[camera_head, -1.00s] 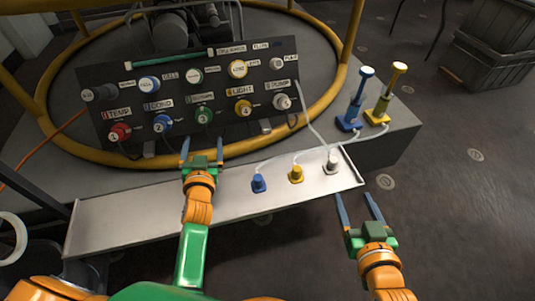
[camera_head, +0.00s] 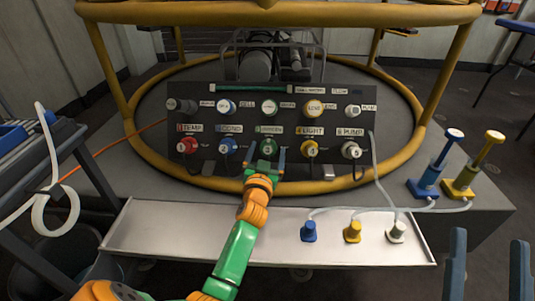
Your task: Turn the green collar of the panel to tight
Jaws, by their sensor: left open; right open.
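The dark panel (camera_head: 222,172) stands tilted in the middle of the view. The green collar (camera_head: 268,145) sits in the panel's lower row, between the blue and yellow ones. My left gripper (camera_head: 265,153) is open, with its two fingers at either side of the green collar. I cannot tell whether the fingers touch it, and the gripper partly hides its lower part. My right gripper (camera_head: 488,236) is open and empty at the lower right, away from the panel, with only its fingers showing.
Red (camera_head: 188,146), blue (camera_head: 228,146), yellow (camera_head: 309,149) and white (camera_head: 351,150) collars sit along the same row. Below lies a pale tray (camera_head: 170,230) with blue, yellow and white plugs at its right. A yellow rail (camera_head: 330,186) runs around the panel.

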